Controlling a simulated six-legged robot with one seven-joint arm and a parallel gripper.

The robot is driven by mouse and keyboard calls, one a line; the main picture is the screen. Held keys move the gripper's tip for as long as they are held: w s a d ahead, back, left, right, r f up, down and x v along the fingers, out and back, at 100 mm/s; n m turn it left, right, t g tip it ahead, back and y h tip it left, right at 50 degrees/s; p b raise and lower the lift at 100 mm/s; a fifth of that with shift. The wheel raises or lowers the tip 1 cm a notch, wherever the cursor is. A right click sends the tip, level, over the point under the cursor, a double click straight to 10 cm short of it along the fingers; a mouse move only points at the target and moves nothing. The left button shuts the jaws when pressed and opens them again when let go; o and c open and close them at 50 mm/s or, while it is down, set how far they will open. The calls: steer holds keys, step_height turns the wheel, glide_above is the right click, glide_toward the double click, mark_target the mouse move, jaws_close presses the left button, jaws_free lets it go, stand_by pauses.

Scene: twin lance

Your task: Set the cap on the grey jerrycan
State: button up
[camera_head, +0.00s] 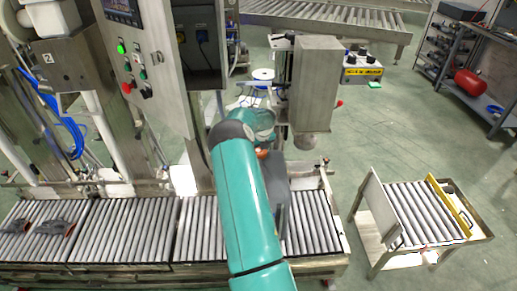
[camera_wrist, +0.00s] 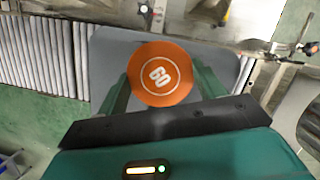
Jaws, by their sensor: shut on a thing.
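The orange cap (camera_wrist: 160,74), marked with a white 60 in a ring, sits between the two green fingers of my gripper (camera_wrist: 162,84) in the wrist view. The gripper is shut on it. In the head view only a sliver of the cap (camera_head: 262,154) shows below my wrist. The grey jerrycan (camera_wrist: 108,52) lies behind the cap in the wrist view. In the head view its grey side (camera_head: 278,180) shows on the roller conveyor, partly hidden by my teal arm. The jerrycan's neck is hidden, and I cannot tell whether the cap touches it.
The roller conveyor (camera_head: 105,232) runs along the front, with dark grey objects (camera_head: 55,228) at its left end. A control cabinet (camera_head: 150,65) and a grey machine head (camera_head: 316,85) stand close around my arm. A short roller stand (camera_head: 425,212) is at the right, across open floor.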

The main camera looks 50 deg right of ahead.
steer(key=shift+f, duration=0.15)
steer(key=o, duration=1)
steer(key=v, duration=1.3)
steer(key=shift+s+r, duration=0.15)
steer(key=shift+r, duration=0.2)
steer(key=shift+a, duration=0.1)
